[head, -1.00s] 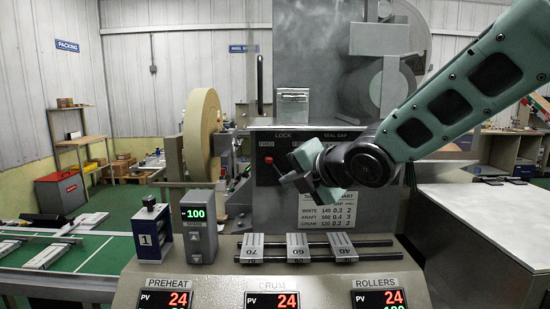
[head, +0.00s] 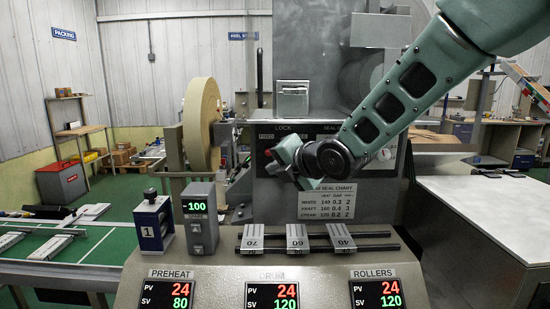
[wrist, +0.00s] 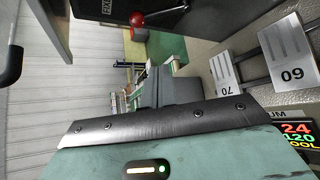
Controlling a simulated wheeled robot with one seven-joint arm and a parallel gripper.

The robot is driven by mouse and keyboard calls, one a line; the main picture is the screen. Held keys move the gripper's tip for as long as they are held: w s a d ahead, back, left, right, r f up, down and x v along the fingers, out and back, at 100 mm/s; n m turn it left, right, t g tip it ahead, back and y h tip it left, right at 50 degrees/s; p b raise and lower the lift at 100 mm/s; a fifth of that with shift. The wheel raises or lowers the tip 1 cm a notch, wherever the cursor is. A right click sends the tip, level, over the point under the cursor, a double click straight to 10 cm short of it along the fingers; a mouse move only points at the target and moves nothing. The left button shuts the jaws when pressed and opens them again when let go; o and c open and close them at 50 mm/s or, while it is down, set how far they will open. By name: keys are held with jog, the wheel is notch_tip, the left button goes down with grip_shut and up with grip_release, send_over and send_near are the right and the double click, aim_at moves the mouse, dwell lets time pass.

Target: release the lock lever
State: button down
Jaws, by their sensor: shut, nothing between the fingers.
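The lock lever shows as a red ball knob (head: 268,152) on the dark panel (head: 264,178) under the word LOCK. The same red knob shows in the wrist view (wrist: 137,19), near the top, beside a dark panel with partly cut-off lettering. My gripper (head: 277,169) is shut and empty, just below and right of the knob in the head view. Its fingers partly cover the panel. A small gap seems to part it from the knob, but contact cannot be told for sure. The lever's shaft is mostly hidden.
Sliding blocks marked 70, 60 (head: 297,239) and 40 sit on rails below. A grey -100 display box (head: 199,222) and a blue box marked 1 (head: 152,223) stand left. A large tan roll (head: 201,130) is behind.

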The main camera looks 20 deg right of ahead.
jog(key=w+d+p, duration=0.1)
jog(key=w+p, duration=0.3)
jog(key=w, duration=0.1)
jog(key=shift+w+d, duration=0.3)
jog(key=shift+w, duration=0.1)
jog(key=shift+f, duration=0.1)
jog(key=shift+d+f+b, duration=0.1)
jog(key=shift+b, duration=0.35)
jog(key=shift+d+t, duration=0.1)
jog(key=shift+t, duration=0.2)
